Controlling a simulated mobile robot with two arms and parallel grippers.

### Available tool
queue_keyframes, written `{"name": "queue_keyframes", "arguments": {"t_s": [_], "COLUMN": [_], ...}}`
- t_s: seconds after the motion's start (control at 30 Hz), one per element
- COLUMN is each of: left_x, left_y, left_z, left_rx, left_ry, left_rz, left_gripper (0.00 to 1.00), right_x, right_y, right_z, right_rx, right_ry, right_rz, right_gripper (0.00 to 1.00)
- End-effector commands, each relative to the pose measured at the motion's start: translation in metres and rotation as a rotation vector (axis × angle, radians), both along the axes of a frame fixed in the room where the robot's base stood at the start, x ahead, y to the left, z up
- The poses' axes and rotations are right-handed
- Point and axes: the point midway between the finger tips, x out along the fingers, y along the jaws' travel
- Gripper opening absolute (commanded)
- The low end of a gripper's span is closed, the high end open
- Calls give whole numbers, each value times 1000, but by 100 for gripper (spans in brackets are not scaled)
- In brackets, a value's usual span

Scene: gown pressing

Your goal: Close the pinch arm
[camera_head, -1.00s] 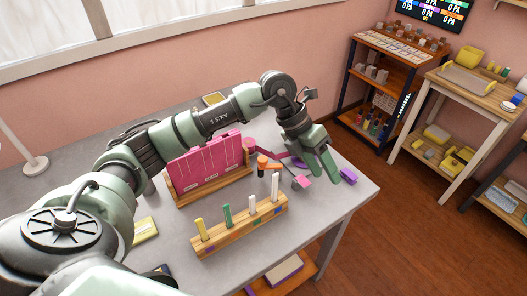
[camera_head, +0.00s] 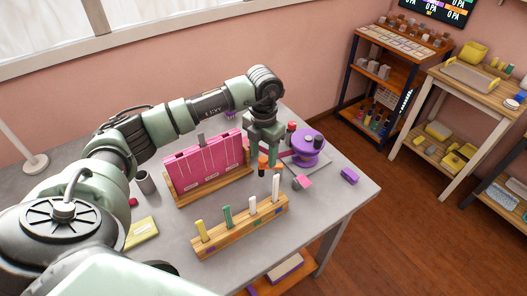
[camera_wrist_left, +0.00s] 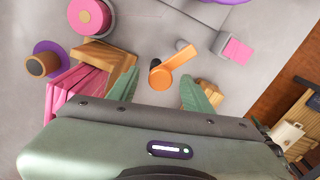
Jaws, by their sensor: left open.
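The pinch arm is not labelled; an orange lever-like piece (camera_head: 263,163) on the grey table is my best match. The gripper is open and holds nothing visible. My right gripper is not in view.
A pink panel block in a wooden holder (camera_head: 208,163) stands left of the gripper. A purple round device (camera_head: 307,142) and a pink-ended grey piece (camera_head: 303,182) are to the right. A wooden rack (camera_head: 240,229) with several upright sticks is in front.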

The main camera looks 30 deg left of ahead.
Motion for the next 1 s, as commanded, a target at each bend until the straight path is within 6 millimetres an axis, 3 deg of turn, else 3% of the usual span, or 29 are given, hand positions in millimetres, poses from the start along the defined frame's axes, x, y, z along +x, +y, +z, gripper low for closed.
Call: {"name": "queue_keyframes", "arguments": {"t_s": [0.27,0.43,0.77,1.0], "left_x": [0,0,1,7], "left_y": [0,0,1,4], "left_z": [-2,-2,-3,-6], "left_rx": [0,-1,-1,0], "left_ry": [1,1,0,-1], "left_rz": [-1,-1,-30,-154], "left_gripper": [47,0,0,0], "right_x": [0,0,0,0], "right_y": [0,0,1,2], "right_z": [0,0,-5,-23], "right_rx": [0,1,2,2], "right_ry": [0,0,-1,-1], "right_rz": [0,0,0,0], "right_gripper": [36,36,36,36]}}
